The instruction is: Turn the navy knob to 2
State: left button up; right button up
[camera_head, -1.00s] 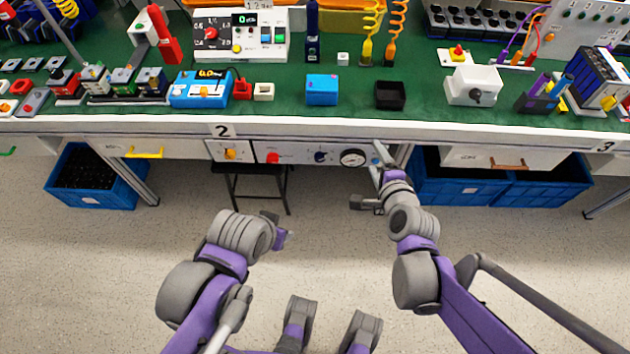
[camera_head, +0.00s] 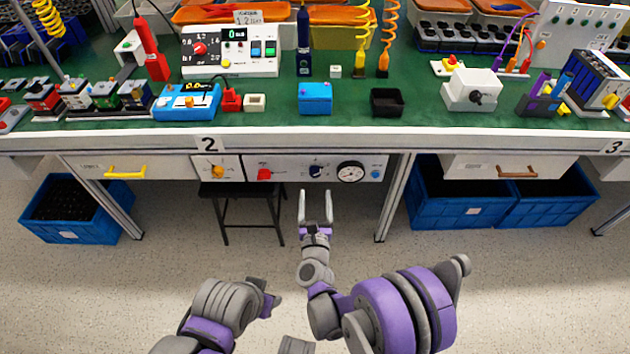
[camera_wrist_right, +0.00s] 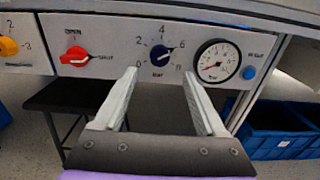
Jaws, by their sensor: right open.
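The navy knob (camera_head: 316,171) is on the grey panel under the bench front. In the right wrist view the navy knob (camera_wrist_right: 160,54) has a dial with 2 at its upper left, 4 at the top and 6 at its upper right. Its white pointer mark appears to lean toward 6. My right gripper (camera_head: 316,192) is open and empty, just below and in front of the knob. In the right wrist view its two fingers (camera_wrist_right: 162,98) stand either side of the space below the dial, apart from the knob. My left gripper (camera_head: 272,300) is low at left, its jaws unclear.
A red knob (camera_wrist_right: 76,56) is left of the navy one, and a round gauge (camera_wrist_right: 218,62) and blue button (camera_wrist_right: 249,72) are to its right. A yellow-orange knob (camera_head: 217,172) is further left. A dark stool (camera_head: 240,190) stands beneath. Blue crates (camera_head: 440,205) are at right.

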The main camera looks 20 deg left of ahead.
aim_at(315, 175)
jog(key=x, duration=0.7)
jog(key=shift+b, duration=0.35)
grip_shut()
